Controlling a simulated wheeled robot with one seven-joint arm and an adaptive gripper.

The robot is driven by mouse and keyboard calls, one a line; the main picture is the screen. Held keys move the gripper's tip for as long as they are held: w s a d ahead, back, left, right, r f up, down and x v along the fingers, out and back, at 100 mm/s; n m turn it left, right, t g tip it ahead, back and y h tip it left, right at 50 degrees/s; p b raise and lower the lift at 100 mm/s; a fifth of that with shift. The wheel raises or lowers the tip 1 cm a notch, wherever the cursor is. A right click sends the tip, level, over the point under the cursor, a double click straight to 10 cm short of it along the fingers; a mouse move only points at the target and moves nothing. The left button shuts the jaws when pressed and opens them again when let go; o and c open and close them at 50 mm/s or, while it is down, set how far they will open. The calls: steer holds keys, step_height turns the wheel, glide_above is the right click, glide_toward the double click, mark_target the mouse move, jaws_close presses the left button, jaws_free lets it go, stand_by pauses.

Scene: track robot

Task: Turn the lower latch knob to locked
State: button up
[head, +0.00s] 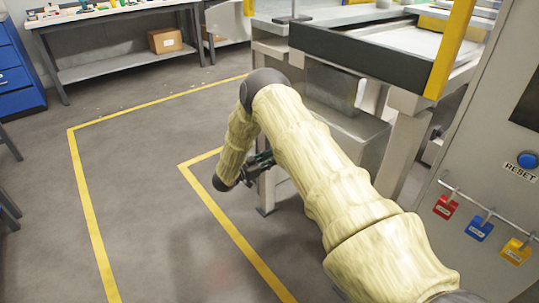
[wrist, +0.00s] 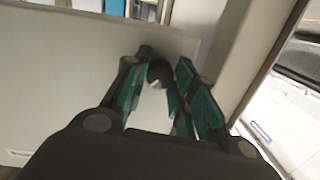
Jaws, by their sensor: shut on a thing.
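In the wrist view a dark round knob (wrist: 158,71) with a small light mark stands on a pale grey panel (wrist: 70,70). My gripper (wrist: 162,78) has its teal-padded fingers on either side of the knob and is shut on it. The fingers cover part of the knob, so its exact angle cannot be read. In the head view my gripper (head: 259,164) is low beside the grey machine (head: 345,122). The knob cannot be made out there, and my arm covers part of the machine.
A cabinet on the right carries a blue RESET button (head: 527,159) and red (head: 445,206), blue (head: 479,229) and yellow (head: 515,251) padlocks. A workbench (head: 120,15) and blue drawers (head: 18,70) stand at the back. The yellow-lined floor at left is clear.

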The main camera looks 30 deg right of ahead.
steer(key=n+p, duration=0.1)
steer(key=n, duration=0.2)
steer(key=shift+g+p, duration=0.3)
steer(key=shift+p, duration=0.05)
steer(key=shift+n+p, duration=0.5)
steer(key=shift+n, duration=1.5)
steer(key=shift+f, duration=0.1)
steer(key=o, duration=1)
steer(key=shift+o, duration=0.2)
steer(key=shift+a, duration=0.15)
steer(key=a+r, duration=0.1)
steer(key=a, duration=1)
steer(key=shift+s+a, duration=0.3)
steer(key=shift+s, duration=0.15)
